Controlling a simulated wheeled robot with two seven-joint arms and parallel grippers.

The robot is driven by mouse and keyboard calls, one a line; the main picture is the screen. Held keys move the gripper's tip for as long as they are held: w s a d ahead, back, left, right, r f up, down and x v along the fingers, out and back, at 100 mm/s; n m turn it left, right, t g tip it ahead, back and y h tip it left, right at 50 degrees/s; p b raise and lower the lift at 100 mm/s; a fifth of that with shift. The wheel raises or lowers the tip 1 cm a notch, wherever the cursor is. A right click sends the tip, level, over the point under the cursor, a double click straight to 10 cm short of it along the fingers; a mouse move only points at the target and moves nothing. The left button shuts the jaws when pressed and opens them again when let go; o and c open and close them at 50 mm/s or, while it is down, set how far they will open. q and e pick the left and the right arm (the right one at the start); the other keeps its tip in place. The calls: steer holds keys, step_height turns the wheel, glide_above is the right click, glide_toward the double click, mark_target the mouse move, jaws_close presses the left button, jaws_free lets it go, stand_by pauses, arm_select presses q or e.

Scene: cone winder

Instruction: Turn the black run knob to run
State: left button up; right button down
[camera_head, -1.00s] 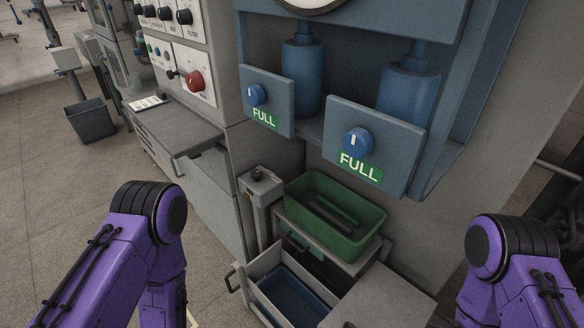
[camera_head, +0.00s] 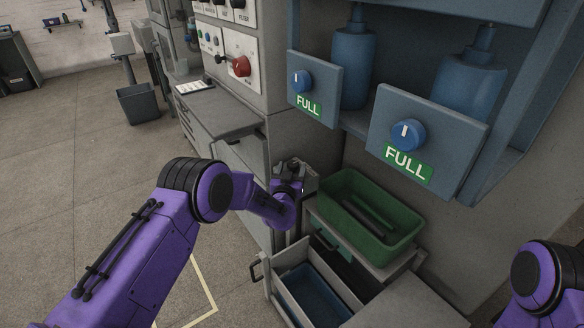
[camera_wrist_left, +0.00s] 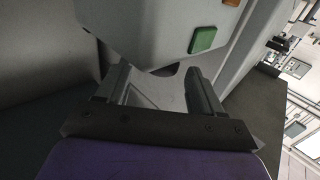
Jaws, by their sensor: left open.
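My left gripper (camera_head: 297,168) is over the small grey post box left of the green bin. It also shows in the left wrist view (camera_wrist_left: 160,80), with its jaws apart and no object clearly held. Ahead of the jaws there is a light grey casing (camera_wrist_left: 150,35) with a green square button (camera_wrist_left: 203,39) and part of an orange one. I cannot make out the black run knob in either current view; the gripper hides the top of the post box. My right gripper is out of view; only my right arm shows at lower right.
A green bin (camera_head: 408,238) stands just right of the left gripper. An open drawer (camera_head: 274,284) is below it. Blue panels with blue knobs (camera_head: 408,134) and FULL labels hang above. A control panel (camera_head: 247,75) with a red knob is at upper left.

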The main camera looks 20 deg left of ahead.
arm_select(q)
steer(key=shift+w+a, duration=0.1)
steer(key=shift+w, duration=0.8)
steer(key=c, duration=1)
